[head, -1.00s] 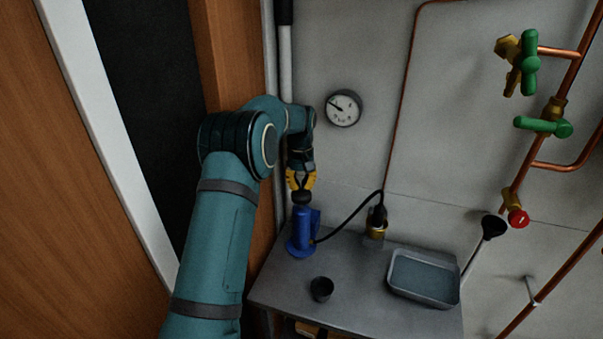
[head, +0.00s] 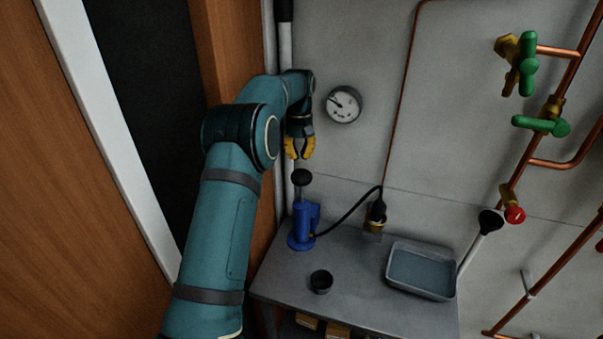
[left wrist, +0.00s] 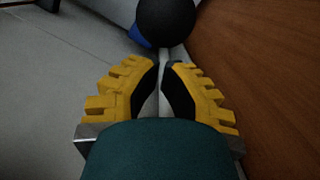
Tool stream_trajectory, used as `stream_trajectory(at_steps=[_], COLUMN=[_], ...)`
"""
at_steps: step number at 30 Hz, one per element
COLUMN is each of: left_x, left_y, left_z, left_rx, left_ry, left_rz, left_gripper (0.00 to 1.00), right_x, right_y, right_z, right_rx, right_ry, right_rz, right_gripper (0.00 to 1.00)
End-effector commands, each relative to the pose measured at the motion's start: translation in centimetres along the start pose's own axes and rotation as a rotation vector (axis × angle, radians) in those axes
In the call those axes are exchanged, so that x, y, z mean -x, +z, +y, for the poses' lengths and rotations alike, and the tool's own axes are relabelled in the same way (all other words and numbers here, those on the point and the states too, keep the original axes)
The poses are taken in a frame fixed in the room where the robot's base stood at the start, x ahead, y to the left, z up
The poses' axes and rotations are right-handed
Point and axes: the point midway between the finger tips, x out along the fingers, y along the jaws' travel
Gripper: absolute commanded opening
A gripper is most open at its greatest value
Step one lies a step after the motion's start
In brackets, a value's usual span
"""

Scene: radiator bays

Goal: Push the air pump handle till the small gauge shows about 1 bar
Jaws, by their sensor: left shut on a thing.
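The blue air pump (head: 302,228) stands upright on the grey table, with a dark ball knob (head: 302,177) atop its handle. The handle is up, and its shaft shows. The knob (left wrist: 166,18) shows beyond the tips. The round gauge (head: 343,105) is on the wall; its needle points to the upper left, its figures too small to read. My right gripper is out of view.
A black hose (head: 350,212) runs from the pump to a brass fitting (head: 375,222). A black cup (head: 321,282) and a grey tray (head: 402,290) are on the table (head: 355,310). Copper pipes with green valve handles (head: 541,125) are at right. A wooden panel is close on the left.

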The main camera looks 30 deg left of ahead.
Motion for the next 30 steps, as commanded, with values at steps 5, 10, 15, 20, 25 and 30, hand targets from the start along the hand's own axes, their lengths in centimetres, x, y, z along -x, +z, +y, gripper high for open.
stream_trajectory(at_steps=[5, 10, 15, 20, 25, 30], left_x=[3.2, 4.7, 5.1, 5.0, 5.0, 5.0], left_y=[-0.1, 0.0, 0.0, 0.0, 0.0, 0.0], left_z=[0.1, 0.1, 0.0, 0.0, 0.0, 0.0], left_rx=[-0.001, -0.001, -0.001, -0.001, -0.001, -0.001], left_ry=[0.001, 0.001, 0.001, 0.001, 0.001, 0.001], left_rz=[0.004, 0.002, 0.002, 0.002, 0.002, 0.002], left_gripper=[0.00, 0.00, 0.00, 0.00, 0.00, 0.00], right_x=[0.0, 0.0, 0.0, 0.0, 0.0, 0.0], right_y=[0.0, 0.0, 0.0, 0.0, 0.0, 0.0], right_z=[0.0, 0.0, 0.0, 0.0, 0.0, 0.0], right_rx=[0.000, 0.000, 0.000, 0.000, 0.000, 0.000], right_ry=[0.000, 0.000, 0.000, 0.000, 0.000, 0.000], right_rz=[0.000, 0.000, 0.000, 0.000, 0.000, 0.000], right_gripper=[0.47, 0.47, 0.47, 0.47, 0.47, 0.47])
